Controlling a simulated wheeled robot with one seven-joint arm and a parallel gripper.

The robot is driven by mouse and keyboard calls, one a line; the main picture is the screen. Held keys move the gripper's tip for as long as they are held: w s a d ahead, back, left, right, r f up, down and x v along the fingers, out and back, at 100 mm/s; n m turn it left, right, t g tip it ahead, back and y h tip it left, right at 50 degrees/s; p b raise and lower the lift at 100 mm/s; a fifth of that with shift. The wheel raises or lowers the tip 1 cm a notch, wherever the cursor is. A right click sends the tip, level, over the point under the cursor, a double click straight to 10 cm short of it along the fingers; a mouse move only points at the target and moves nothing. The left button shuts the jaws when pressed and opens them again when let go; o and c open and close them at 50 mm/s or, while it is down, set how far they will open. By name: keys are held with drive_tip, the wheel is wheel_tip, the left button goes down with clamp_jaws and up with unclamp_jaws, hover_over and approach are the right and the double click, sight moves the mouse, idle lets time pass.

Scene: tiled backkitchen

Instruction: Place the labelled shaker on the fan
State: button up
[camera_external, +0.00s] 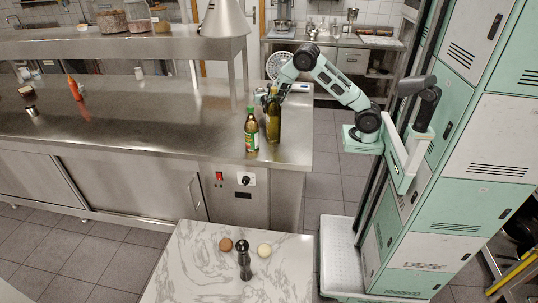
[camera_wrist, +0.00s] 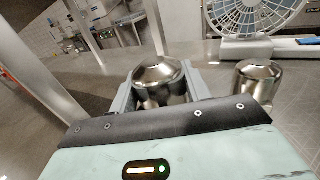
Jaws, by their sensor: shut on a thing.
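My gripper (camera_external: 266,98) is low over the right end of the steel counter, behind two bottles. In the wrist view its two fingers (camera_wrist: 160,88) are shut on a metal shaker (camera_wrist: 160,75) with a domed top. I cannot see a label on it. A second, similar metal shaker (camera_wrist: 258,82) stands on the counter to the right, apart from the gripper. The fan (camera_wrist: 250,45) has a round light grille and a pale base, and stands beyond the second shaker. It also shows in the external view (camera_external: 279,65), behind my gripper.
A green-capped bottle (camera_external: 251,133) and a dark oil bottle (camera_external: 273,121) stand in front of my gripper. A red bottle (camera_external: 74,88) stands far left. The shelf post is left of the gripper. A pepper mill (camera_external: 244,261) is on the marble table. The counter's middle is clear.

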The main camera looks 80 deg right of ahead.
drive_tip(key=shift+f, duration=2)
drive_tip(key=shift+f, duration=0.1)
drive_tip(key=shift+f, duration=0.15)
drive_tip(key=o, duration=1.1)
drive_tip(key=shift+c, duration=0.2)
drive_tip(key=shift+r, duration=0.2)
